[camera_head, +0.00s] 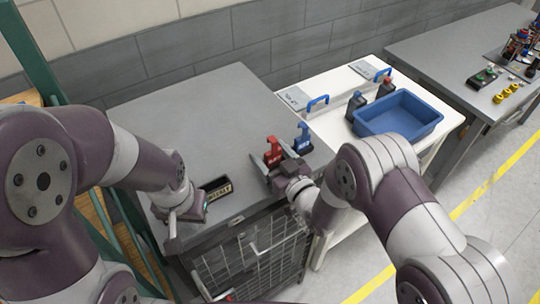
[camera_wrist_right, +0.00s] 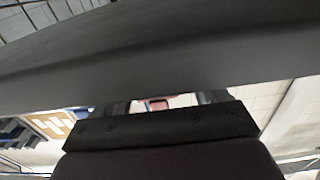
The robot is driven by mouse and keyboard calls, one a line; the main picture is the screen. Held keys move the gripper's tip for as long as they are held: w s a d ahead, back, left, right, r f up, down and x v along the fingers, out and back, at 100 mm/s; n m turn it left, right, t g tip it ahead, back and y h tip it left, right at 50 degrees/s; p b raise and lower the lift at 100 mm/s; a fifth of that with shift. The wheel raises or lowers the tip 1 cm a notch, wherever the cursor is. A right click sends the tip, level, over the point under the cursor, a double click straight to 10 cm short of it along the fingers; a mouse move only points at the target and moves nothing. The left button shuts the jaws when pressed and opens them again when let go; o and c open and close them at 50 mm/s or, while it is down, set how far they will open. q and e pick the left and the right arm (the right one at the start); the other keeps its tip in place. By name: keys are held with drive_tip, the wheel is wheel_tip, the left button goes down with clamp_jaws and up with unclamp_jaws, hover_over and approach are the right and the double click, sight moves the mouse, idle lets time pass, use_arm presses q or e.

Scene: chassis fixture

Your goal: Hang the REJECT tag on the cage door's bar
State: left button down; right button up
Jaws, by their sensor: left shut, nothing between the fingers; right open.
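A red tag-like piece (camera_head: 272,151) stands on the grey cabinet top; I take it for the REJECT tag, but no lettering on it is readable. A similar blue piece (camera_head: 302,138) stands to its right. My right gripper (camera_head: 272,172) is open just in front of the red piece; a patch of red (camera_wrist_right: 156,105) shows between its fingers in the right wrist view. Whether they touch is unclear. My left gripper (camera_head: 190,212) is shut and empty at the cabinet's front left corner. The cage door (camera_head: 235,265) is below the front edge, with a pale bar (camera_head: 268,247).
A black labelled block (camera_head: 216,188) lies on the cabinet top (camera_head: 190,115) beside my left gripper. A white table (camera_head: 335,125) to the right carries a blue bin (camera_head: 398,116), dark bottles (camera_head: 356,104) and blue-handled plates (camera_head: 318,102). The cabinet top's back is clear.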

sight(275, 148)
use_arm(q)
drive_tip(key=shift+w+d, duration=0.15)
drive_tip(key=shift+d, duration=0.25)
use_arm(e)
drive_tip(key=shift+w+d, duration=0.2)
drive_tip(key=shift+d, duration=0.15)
use_arm(q)
drive_tip(key=shift+a, duration=0.1)
use_arm(e)
drive_tip(key=shift+a, duration=0.1)
drive_tip(key=c, duration=0.8)
use_arm(q)
drive_tip(key=shift+a, duration=0.1)
use_arm(e)
drive_tip(key=shift+s+a+r, duration=0.1)
use_arm(q)
drive_tip(key=shift+r+p, duration=0.65)
use_arm(e)
drive_tip(key=shift+r, duration=0.75)
use_arm(q)
drive_tip(key=shift+r+p, duration=0.6)
drive_tip(key=shift+p, duration=0.05)
use_arm(e)
drive_tip(key=shift+r, duration=0.95)
use_arm(q)
drive_tip(key=shift+r+p, duration=0.65)
use_arm(e)
drive_tip(key=v, duration=0.8)
